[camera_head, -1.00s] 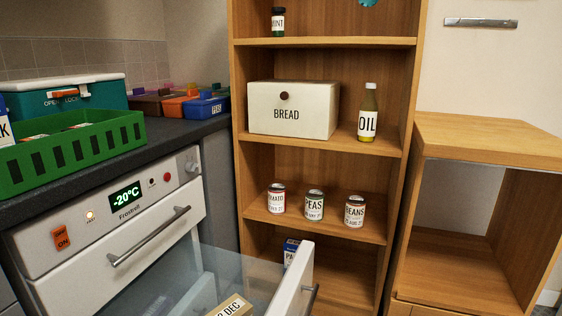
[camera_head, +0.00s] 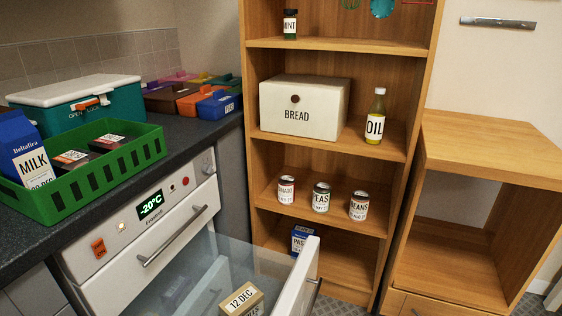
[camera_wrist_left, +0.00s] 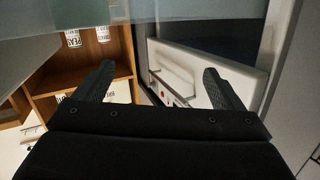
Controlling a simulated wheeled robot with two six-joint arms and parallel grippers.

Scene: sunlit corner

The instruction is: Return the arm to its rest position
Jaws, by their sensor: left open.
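My left gripper (camera_wrist_left: 157,72) shows in the left wrist view. Its two black fingers are spread well apart with nothing between them. Shelving with cans shows beyond the left finger, and a white appliance panel with a handle beyond the right one. Neither arm shows in the head view. My right gripper is in no view.
The freezer drawer (camera_head: 297,280) is pulled out, with a box marked 12 DEC (camera_head: 241,299) inside. A green crate (camera_head: 100,178) with a milk carton (camera_head: 24,150) stands on the counter. The shelf (camera_head: 335,45) holds a bread box (camera_head: 305,104), an oil bottle (camera_head: 376,117) and cans.

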